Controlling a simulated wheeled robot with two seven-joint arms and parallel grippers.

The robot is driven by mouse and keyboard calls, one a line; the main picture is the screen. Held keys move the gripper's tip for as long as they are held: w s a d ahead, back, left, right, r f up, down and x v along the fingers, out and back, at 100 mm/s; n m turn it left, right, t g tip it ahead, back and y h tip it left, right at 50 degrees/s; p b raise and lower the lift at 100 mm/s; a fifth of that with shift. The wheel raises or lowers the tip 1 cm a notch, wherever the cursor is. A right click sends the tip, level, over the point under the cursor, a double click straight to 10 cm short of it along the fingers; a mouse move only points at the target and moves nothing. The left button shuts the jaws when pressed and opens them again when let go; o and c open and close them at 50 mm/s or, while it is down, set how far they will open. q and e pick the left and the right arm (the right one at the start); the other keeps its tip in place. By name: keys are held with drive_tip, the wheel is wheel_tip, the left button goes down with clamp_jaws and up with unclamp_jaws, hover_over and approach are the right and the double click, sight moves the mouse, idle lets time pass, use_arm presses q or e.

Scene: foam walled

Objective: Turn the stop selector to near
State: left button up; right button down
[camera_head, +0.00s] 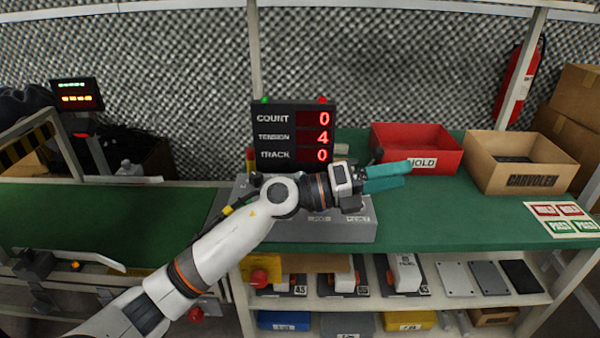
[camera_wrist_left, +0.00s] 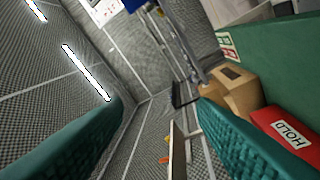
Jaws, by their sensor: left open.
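My left gripper (camera_head: 408,174) is open and empty, with teal fingers, above the green bench in the head view. Its fingers also show at both sides of the left wrist view (camera_wrist_left: 150,140). A grey console (camera_head: 345,232) sits on the bench beneath my left forearm, which hides much of its top. Small labels show on the console, too small to read. I cannot make out the stop selector or its setting. A dark display (camera_head: 285,133) behind the console reads COUNT 0, TENSION 4, TRACK 0. My right gripper is not in view.
A red HOLD bin (camera_head: 418,160) stands just beyond the left gripper, with a cardboard CARVOLEX box (camera_head: 520,178) to its right. A label sheet (camera_head: 562,219) lies at the bench's right end. The green bench (camera_head: 450,215) is clear in front of the bins.

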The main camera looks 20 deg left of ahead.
use_arm(q)
drive_tip(key=w+a+m+g+y, duration=0.2)
drive_tip(key=w+a+y, duration=0.2)
drive_tip(key=a+y, duration=0.55)
drive_tip(key=w+a+m+g+y, duration=0.15)
drive_tip(key=w+a+y, duration=0.4)
drive_tip(key=a, duration=0.75)
drive_tip(key=shift+y, duration=0.8)
drive_tip(key=b+x, duration=0.1)
drive_tip(key=x, duration=0.6)
drive_tip(key=s+b+x, duration=0.1)
drive_tip(key=x, duration=0.2)
drive_tip(key=shift+d+f+b, duration=0.1)
drive_tip(key=shift+f+b, duration=0.25)
drive_tip(key=shift+f, duration=0.1)
drive_tip(key=shift+w+d+f, duration=0.1)
drive_tip(key=shift+w+f, duration=0.1)
drive_tip(key=shift+f, duration=0.25)
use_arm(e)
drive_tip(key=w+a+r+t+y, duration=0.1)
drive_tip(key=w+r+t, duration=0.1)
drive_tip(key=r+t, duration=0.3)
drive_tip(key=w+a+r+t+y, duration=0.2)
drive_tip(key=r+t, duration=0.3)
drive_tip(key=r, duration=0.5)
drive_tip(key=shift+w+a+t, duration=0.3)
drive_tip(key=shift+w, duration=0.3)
